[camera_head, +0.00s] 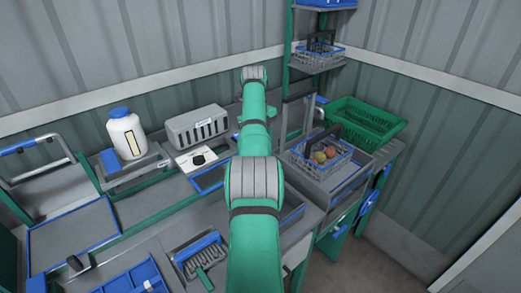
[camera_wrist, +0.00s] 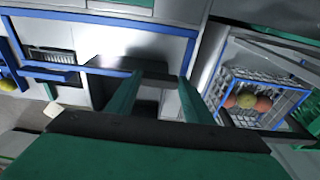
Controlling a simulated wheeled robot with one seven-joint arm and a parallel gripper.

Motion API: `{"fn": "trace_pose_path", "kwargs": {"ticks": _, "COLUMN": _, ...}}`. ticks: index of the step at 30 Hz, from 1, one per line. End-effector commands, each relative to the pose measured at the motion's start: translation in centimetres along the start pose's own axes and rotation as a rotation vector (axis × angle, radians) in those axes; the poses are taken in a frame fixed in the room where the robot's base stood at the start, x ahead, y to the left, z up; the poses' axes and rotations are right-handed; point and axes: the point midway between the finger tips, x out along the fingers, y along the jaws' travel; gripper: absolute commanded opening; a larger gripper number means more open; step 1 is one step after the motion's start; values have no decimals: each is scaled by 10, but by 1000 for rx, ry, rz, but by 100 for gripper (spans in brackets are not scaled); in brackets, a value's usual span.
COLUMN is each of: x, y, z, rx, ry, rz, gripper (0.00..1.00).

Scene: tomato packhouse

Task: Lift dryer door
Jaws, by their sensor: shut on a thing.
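My gripper (camera_wrist: 162,80) shows in the wrist view as two green fingers reaching away from the camera. It is shut on a dark flat bar (camera_wrist: 110,64), which looks like the dryer door's handle. The bar lies near a pale grey panel with a blue rim (camera_wrist: 100,15). How far the door is raised cannot be told. In the head view my own green arm hides the gripper and whatever it holds.
A wire basket (camera_wrist: 224,106) with a few red and yellowish tomatoes is at right, also in the head view (camera_head: 318,160). A green crate (camera_head: 365,118) stands behind it. A white bottle (camera_head: 126,135), a grey vented box (camera_head: 197,127) and a brush (camera_head: 203,262) are left of my arm.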

Motion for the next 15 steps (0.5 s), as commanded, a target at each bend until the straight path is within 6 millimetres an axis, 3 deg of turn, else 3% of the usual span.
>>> {"fn": "trace_pose_path", "kwargs": {"ticks": 7, "x": -1, "y": 3, "z": 5, "rx": -6, "ry": -11, "rz": -1, "gripper": 7}}
{"fn": "trace_pose_path", "kwargs": {"ticks": 8, "x": -1, "y": 3, "z": 5, "rx": -7, "ry": -11, "rz": -1, "gripper": 49}}
{"fn": "trace_pose_path", "kwargs": {"ticks": 9, "x": -1, "y": 3, "z": 5, "rx": -7, "ry": -11, "rz": -1, "gripper": 59}}
{"fn": "trace_pose_path", "kwargs": {"ticks": 10, "x": -1, "y": 3, "z": 5, "rx": -7, "ry": -10, "rz": -1, "gripper": 66}}
{"fn": "trace_pose_path", "kwargs": {"ticks": 15, "x": -1, "y": 3, "z": 4, "rx": -6, "ry": -7, "rz": -1, "gripper": 66}}
